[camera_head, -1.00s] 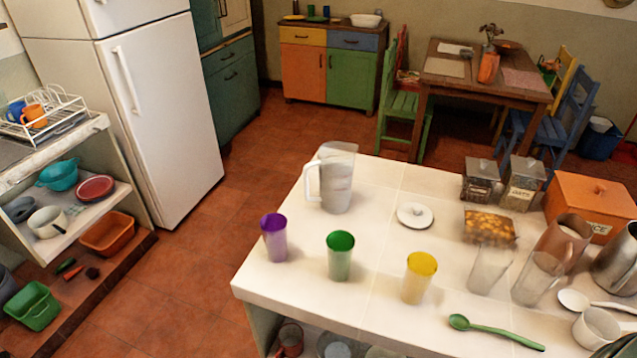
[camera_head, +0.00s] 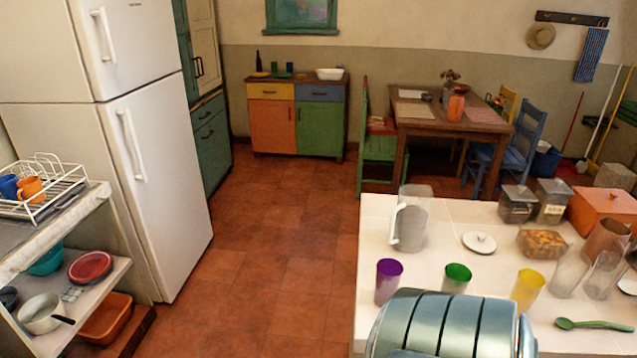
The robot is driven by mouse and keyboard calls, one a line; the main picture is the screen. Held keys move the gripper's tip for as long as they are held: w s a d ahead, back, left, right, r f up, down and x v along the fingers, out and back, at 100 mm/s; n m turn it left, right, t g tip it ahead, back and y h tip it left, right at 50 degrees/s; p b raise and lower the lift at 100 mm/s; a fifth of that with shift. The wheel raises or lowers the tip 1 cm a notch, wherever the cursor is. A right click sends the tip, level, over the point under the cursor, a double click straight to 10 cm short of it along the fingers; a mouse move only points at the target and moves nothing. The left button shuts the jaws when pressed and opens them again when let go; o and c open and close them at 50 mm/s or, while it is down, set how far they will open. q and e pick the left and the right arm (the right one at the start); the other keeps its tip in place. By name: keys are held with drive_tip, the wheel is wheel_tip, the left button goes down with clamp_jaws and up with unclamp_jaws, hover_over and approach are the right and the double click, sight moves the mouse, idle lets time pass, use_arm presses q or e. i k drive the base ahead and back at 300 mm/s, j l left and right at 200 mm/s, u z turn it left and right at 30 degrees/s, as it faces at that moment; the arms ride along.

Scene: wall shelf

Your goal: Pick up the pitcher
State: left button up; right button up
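The pitcher (camera_head: 414,220) is a tall, clear, greyish jug with a white handle on its left side. It stands upright on the white counter (camera_head: 450,222) near its left far corner. A round white lid with a knob (camera_head: 479,243) lies flat on the counter to its right. A purple cup (camera_head: 388,281) stands in front of the pitcher, with a green cup (camera_head: 457,278) and a yellow cup (camera_head: 527,289) further right. Neither of my grippers is in view, and nothing touches the pitcher.
A ribbed metallic part of mine hides the counter's front edge. Canisters (camera_head: 518,204), an orange box (camera_head: 601,214), clear glasses (camera_head: 568,270) and a green spoon (camera_head: 594,324) crowd the right. Open tiled floor (camera_head: 275,262) lies between counter and white fridge (camera_head: 160,180).

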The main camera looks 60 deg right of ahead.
sight(409, 220)
drive_tip(key=i+j, duration=0.15)
drive_tip(key=i, duration=0.2)
drive_tip(key=i+j, duration=0.1)
drive_tip(key=i, duration=0.3)
drive_tip(key=i+z, duration=0.7)
drive_tip(key=z, duration=0.25)
drive_tip(key=i+z, duration=0.15)
drive_tip(key=z, duration=0.25)
drive_tip(key=i+z, duration=0.15)
drive_tip(key=z, duration=0.25)
drive_tip(key=i+z, duration=0.15)
drive_tip(key=z, duration=0.25)
drive_tip(key=i+z, duration=0.15)
drive_tip(key=z, duration=0.25)
drive_tip(key=i+l+z, duration=0.1)
drive_tip(key=i+z, duration=0.15)
drive_tip(key=z, duration=0.15)
drive_tip(key=i+z, duration=0.55)
drive_tip(key=z, duration=0.25)
